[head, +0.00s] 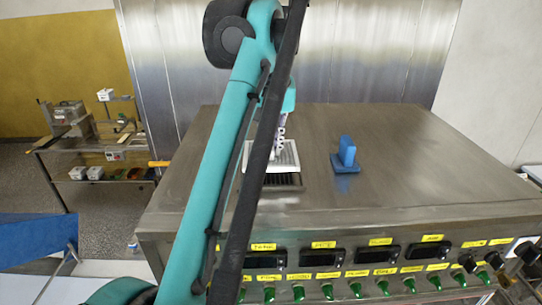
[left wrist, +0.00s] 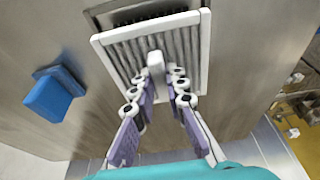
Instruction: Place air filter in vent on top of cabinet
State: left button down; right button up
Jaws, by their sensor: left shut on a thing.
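The air filter is a white square frame with grey slats and a white handle; it shows in the head view (head: 291,157) and in the left wrist view (left wrist: 113,57). My left gripper (head: 279,143) is shut on the filter's handle; its fingers flank the handle in the left wrist view (left wrist: 160,82). The vent, a dark slatted opening (head: 284,182) in the cabinet top, shows partly beyond the filter and also in the left wrist view (left wrist: 145,17). The filter overlaps part of the vent; whether it touches the cabinet I cannot tell. My right gripper is not in view.
A blue block with a flat base (head: 346,157) stands on the steel cabinet top (head: 420,160), right of the vent. Labelled displays and green knobs line the cabinet's front. A cluttered shelf (head: 90,145) stands at the left. The cabinet's right side is clear.

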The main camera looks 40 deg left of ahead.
aim_at(270, 148)
pick_arm(q)
jog(key=shift+s+d+f, duration=0.1)
jog(key=shift+s+f, duration=0.05)
jog(key=shift+f, duration=0.4)
jog(key=shift+s+d+f, duration=0.1)
jog(key=shift+s+f, duration=0.05)
jog(key=shift+f, duration=0.75)
jog(key=shift+w+a+f, duration=0.2)
jog(key=shift+w, duration=0.1)
jog(key=c, duration=1.5)
grip_release()
jog(key=shift+c, duration=0.2)
jog(key=shift+s+d+r, duration=0.1)
jog(key=shift+s+d, duration=0.05)
jog(key=shift+r, duration=0.35)
jog(key=v, duration=1.1)
jog(key=shift+p, duration=0.45)
